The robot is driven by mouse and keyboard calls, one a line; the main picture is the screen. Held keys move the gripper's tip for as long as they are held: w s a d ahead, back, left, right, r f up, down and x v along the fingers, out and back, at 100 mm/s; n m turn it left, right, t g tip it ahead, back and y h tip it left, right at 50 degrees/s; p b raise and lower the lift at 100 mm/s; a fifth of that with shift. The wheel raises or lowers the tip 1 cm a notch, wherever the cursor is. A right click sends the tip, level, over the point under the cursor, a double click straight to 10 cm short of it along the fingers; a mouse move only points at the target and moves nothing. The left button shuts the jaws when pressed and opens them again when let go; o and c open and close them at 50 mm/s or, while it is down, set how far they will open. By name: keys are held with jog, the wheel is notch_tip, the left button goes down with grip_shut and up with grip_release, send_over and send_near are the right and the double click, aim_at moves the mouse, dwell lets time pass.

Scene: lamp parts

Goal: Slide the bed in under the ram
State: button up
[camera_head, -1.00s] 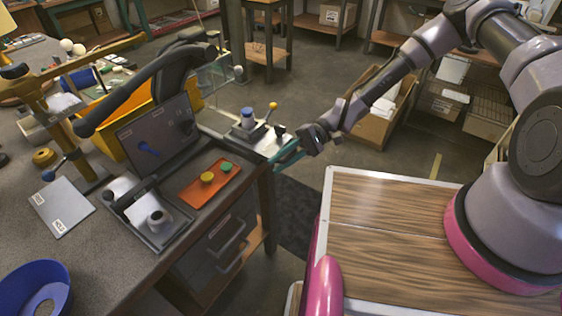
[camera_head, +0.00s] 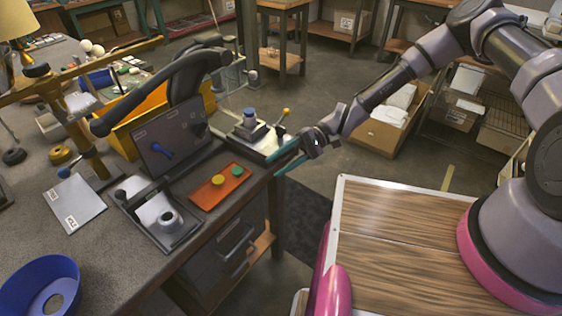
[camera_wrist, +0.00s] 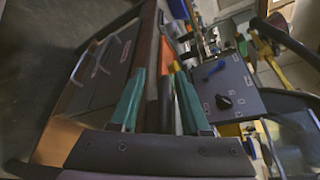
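The press stands on the bench, with a grey upright panel (camera_head: 170,150) bearing a blue lever and a black knob, and a thick black curved arm (camera_head: 150,92) above. The panel also shows in the wrist view (camera_wrist: 222,85). The bed appears to be the light sliding plate (camera_head: 147,208) with a round grey cup on it, in a dark frame in front of the panel. I cannot clearly make out the ram.
An orange tray (camera_head: 208,199) with a yellow and a green piece lies between the press and the bench edge. A small fixture (camera_head: 250,128) with a yellow-knobbed lever stands near my gripper. A blue bowl (camera_head: 22,290) is at front left. Drawers with handles are below the bench edge.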

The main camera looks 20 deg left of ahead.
jog(key=shift+r, duration=0.15)
jog(key=shift+w+d, duration=0.15)
jog(key=shift+w, duration=0.15)
jog(key=v, duration=1)
